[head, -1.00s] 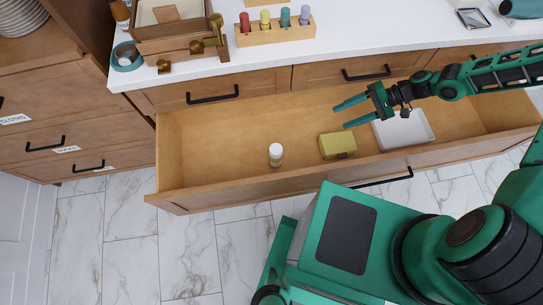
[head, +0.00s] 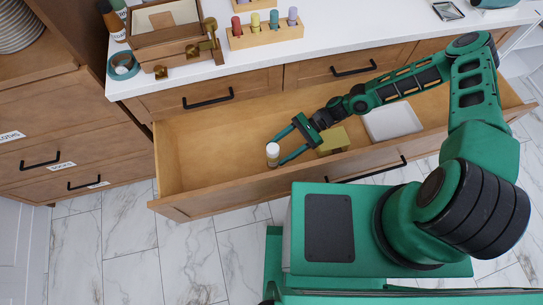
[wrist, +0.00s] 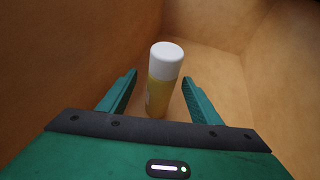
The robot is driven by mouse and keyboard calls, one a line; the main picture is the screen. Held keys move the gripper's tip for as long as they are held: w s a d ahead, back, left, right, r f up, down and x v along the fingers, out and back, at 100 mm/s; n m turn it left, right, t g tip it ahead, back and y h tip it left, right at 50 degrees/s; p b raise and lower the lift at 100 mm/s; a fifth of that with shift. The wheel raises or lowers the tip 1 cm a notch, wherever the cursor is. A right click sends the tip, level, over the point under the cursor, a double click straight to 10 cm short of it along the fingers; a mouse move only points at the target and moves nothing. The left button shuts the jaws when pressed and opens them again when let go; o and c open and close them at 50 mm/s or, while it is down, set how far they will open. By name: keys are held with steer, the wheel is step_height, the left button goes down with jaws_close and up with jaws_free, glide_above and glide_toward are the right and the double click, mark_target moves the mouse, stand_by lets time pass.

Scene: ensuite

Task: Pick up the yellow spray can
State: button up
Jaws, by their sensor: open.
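The yellow spray can (wrist: 160,92) with a white cap stands upright on the floor of the open drawer. In the head view the can (head: 273,155) shows mostly as its white cap, near the drawer's front wall. My gripper (head: 281,148) is open, its two green fingers reaching left to the can. In the wrist view my gripper (wrist: 158,92) has one finger on each side of the can, with gaps visible between the fingers and the can.
The open wooden drawer (head: 190,165) has walls close around the gripper. A yellow-green box (head: 333,141) lies just right of the gripper, partly covered by it. A white tray (head: 392,119) lies further right. The drawer's left part is clear.

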steer(key=shift+x, duration=3.65)
steer(key=shift+w+a+r, duration=0.1)
steer(key=shift+w+a, duration=0.05)
steer(key=shift+w, duration=0.1)
steer(key=c, duration=1.2)
